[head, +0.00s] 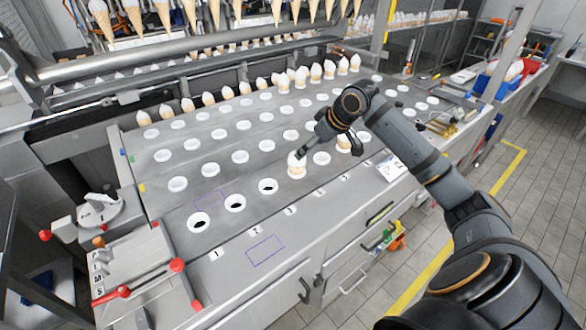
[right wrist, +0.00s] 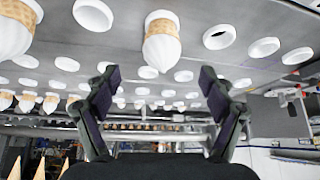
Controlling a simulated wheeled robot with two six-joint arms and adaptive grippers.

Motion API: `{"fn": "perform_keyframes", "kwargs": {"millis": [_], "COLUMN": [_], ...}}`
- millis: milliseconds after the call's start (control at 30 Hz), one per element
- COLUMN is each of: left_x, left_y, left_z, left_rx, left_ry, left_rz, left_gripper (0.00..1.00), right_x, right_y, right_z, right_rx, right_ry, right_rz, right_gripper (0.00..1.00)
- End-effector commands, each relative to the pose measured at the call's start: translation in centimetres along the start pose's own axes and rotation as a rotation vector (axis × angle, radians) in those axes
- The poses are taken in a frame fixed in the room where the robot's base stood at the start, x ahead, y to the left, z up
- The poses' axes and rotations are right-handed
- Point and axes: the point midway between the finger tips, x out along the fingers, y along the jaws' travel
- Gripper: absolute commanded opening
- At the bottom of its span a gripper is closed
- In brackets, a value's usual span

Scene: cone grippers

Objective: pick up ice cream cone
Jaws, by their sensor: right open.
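An ice cream cone with a white top (head: 297,163) sits in a hole of the grey metal table, near its front row. A second cone (head: 343,143) stands to its right, partly hidden by my right gripper. My right gripper (head: 308,150) is just above and right of the first cone. In the right wrist view my right gripper (right wrist: 158,82) is open and empty. There a cone (right wrist: 162,48) appears upside down, lined up with the gap between the fingers and just beyond the tips. Another cone (right wrist: 14,35) is cut off at the left edge. My left gripper is not in view.
Many white-ringed holes, such as one (head: 198,222), cover the table (head: 330,185). A row of cones (head: 228,93) stands along its back edge, with more cones (head: 131,18) on a rack above. A red-handled device (head: 140,283) is at the front left.

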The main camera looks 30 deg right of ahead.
Motion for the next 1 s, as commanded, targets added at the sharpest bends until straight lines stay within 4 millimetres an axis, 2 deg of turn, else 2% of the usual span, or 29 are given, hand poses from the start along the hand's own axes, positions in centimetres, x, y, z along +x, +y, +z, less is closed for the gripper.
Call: {"fn": "perform_keyframes", "kwargs": {"millis": [267, 533, 800, 1000], "left_x": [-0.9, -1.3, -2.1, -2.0], "left_y": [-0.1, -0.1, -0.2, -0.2], "left_z": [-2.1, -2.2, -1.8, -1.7], "left_rx": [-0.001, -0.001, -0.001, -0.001], "left_ry": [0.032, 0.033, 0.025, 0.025], "left_rz": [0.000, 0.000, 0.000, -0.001], "left_gripper": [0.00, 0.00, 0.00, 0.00], "right_x": [4.1, 5.6, 9.7, 10.1], "right_y": [-0.2, -0.3, -0.4, -0.3], "right_z": [-0.1, -0.1, -0.1, 0.0], "right_rx": [0.003, 0.002, 0.002, -0.001], "right_ry": [0.001, -0.001, -0.001, -0.001], "right_rz": [-0.005, -0.005, -0.003, 0.000], "right_gripper": [0.82, 0.82, 0.82, 0.82]}}
